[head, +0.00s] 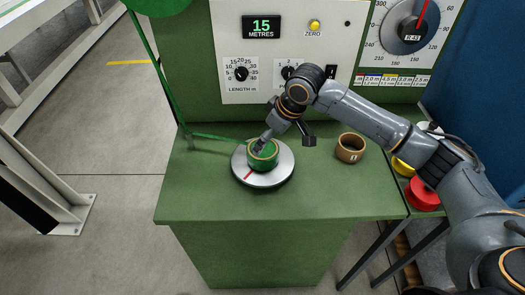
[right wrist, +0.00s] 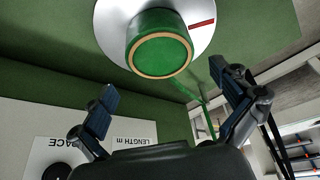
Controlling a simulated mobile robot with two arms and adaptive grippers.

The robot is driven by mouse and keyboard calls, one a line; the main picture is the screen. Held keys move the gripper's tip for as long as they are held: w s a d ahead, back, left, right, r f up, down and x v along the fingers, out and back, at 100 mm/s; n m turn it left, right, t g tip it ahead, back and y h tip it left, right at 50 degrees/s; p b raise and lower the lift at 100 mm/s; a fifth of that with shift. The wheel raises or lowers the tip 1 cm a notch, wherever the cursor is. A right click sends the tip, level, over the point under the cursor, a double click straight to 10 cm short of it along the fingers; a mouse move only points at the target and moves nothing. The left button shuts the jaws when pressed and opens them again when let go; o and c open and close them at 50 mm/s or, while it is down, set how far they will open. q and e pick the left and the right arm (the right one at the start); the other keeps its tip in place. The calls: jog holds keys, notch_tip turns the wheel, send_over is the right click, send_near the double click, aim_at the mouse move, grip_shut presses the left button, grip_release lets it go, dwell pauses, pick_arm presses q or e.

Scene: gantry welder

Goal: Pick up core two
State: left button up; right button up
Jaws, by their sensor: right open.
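A brown ring-shaped core (head: 350,149) with a small pale label stands on the green bench top; I cannot read its mark surely. A green core (head: 263,158) with a tan rim sits on a round silver disc (head: 284,171) to its left. My right gripper (head: 262,143) is over the green core, left of the brown one. In the right wrist view my right gripper (right wrist: 163,80) is open and empty, its two fingers wide apart. The green core (right wrist: 161,54) shows ahead between them; I cannot tell if they touch it. The left gripper is not in view.
A control panel (head: 240,84) with dials and a "15 metres" display stands behind the bench top (head: 205,208). A green strip (head: 208,136) runs to the green core. Red (head: 421,194) and yellow (head: 402,165) items sit at right under my arm. The front bench top is clear.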

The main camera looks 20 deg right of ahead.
aim_at(263, 151)
jog(key=shift+p+x, duration=0.6)
jog(key=shift+x, duration=0.45)
jog(key=shift+p+x, duration=0.4)
jog(key=shift+x, duration=0.8)
jog(key=shift+w+a+f, duration=0.1)
jog(key=shift+a+f, duration=0.05)
jog(key=shift+f, duration=0.55)
jog(key=shift+c, duration=1.3)
jog(key=c, duration=0.7)
jog(key=shift+c, duration=1)
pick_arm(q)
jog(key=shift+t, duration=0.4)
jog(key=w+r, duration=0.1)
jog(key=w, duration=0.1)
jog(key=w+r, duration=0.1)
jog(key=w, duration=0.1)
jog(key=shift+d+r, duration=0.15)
